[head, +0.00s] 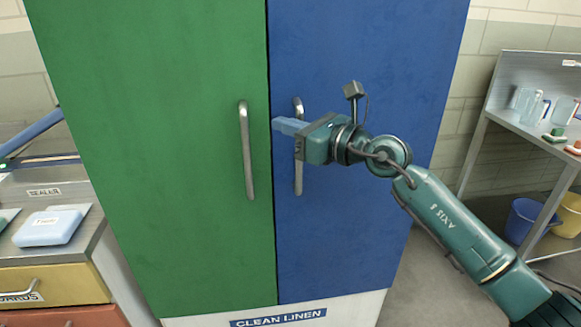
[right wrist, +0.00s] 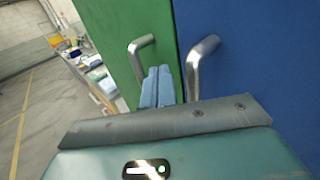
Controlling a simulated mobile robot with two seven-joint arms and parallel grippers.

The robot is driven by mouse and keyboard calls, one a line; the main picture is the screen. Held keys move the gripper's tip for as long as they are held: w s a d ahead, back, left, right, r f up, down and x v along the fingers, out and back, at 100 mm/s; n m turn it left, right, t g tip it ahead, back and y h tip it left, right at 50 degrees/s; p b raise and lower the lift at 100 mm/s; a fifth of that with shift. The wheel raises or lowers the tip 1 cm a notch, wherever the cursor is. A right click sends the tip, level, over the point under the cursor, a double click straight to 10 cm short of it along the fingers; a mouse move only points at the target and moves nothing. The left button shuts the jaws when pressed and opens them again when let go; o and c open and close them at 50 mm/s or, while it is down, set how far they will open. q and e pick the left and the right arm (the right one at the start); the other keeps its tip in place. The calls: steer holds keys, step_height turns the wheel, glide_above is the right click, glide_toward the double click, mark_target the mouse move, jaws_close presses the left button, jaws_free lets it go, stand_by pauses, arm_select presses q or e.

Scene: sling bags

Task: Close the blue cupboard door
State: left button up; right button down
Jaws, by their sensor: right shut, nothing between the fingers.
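The blue cupboard door (head: 360,70) is the right door of a tall cupboard, beside the green door (head: 160,90). It looks flush or nearly flush with the green door, with a thin dark seam between them. The blue door's metal handle (head: 298,180) is partly hidden by my right gripper (head: 277,124). The gripper's pale blue fingers are together and empty, pointing left across the seam. In the right wrist view the fingers (right wrist: 157,74) lie between the green door's handle (right wrist: 137,58) and the blue door's handle (right wrist: 194,70). I cannot tell if they touch the door. My left gripper is out of view.
A drawer unit (head: 50,272) with a pale blue box (head: 50,226) on top stands left of the cupboard. A metal bench (head: 500,112) with clear jugs stands at the right, with a blue bucket (head: 524,220) and a yellow bucket (head: 570,214) below.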

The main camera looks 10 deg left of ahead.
steer(key=s+d+f+m+y, duration=0.2)
steer(key=s+d+m, duration=0.15)
steer(key=s, duration=0.95)
steer(key=s+d+f+m+t+h+p, duration=0.2)
steer(key=d+f+m+t+h, duration=0.3)
steer(key=d+f+m, duration=0.95)
steer(key=s+d+f+m+t+h+p, duration=0.2)
steer(key=d+f+m+t+h, duration=0.4)
steer(key=m, duration=1.5)
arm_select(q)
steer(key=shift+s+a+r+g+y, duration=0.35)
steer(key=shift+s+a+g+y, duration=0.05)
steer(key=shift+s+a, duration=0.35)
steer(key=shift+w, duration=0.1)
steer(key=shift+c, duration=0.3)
arm_select(e)
steer(key=s+d+f+m+g+h, duration=0.3)
steer(key=s+f+m+g, duration=0.4)
steer(key=s+f, duration=0.4)
step_height(320, 180, down, 3)
steer(key=shift+s+r+g+h, duration=0.1)
steer(key=shift+s+g+h, duration=0.3)
steer(key=shift+h, duration=0.1)
